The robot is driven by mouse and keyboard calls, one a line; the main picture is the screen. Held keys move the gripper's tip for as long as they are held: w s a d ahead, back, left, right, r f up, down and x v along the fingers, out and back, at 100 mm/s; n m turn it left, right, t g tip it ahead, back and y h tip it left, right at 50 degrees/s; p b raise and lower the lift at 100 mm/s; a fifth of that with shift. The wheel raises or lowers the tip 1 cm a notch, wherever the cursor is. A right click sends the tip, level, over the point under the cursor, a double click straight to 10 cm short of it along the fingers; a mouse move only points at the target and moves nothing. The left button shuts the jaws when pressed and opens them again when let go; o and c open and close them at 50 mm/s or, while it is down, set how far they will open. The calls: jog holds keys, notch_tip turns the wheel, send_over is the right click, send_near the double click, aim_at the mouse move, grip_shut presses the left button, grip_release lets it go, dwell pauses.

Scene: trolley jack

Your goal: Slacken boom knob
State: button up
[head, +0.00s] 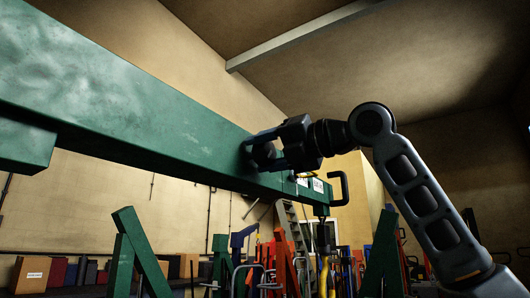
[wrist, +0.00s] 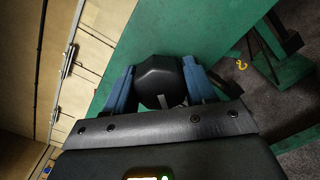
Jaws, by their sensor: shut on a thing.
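The boom is a long green beam (head: 120,105) that crosses the head view from upper left down to the right. The boom knob is a black, faceted knob (wrist: 160,80) in the middle of the wrist view, against the green boom (wrist: 165,30). My gripper (wrist: 160,88) has one blue finger on each side of the knob and is shut on it. In the head view my gripper (head: 262,152) reaches the boom's side from the right and largely hides the knob. I cannot tell how tight the knob is.
A black handle (head: 342,188) sticks out at the boom's far end. Green legs (head: 128,250) stand below, with several coloured tools and a ladder (head: 292,230) behind. Boxes (head: 32,273) line the left wall. The room above the boom is clear.

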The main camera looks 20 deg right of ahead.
jog(key=o, duration=1)
jog(key=shift+d, duration=0.1)
jog(key=shift+b+v, duration=1.05)
jog(key=shift+v, duration=2.85)
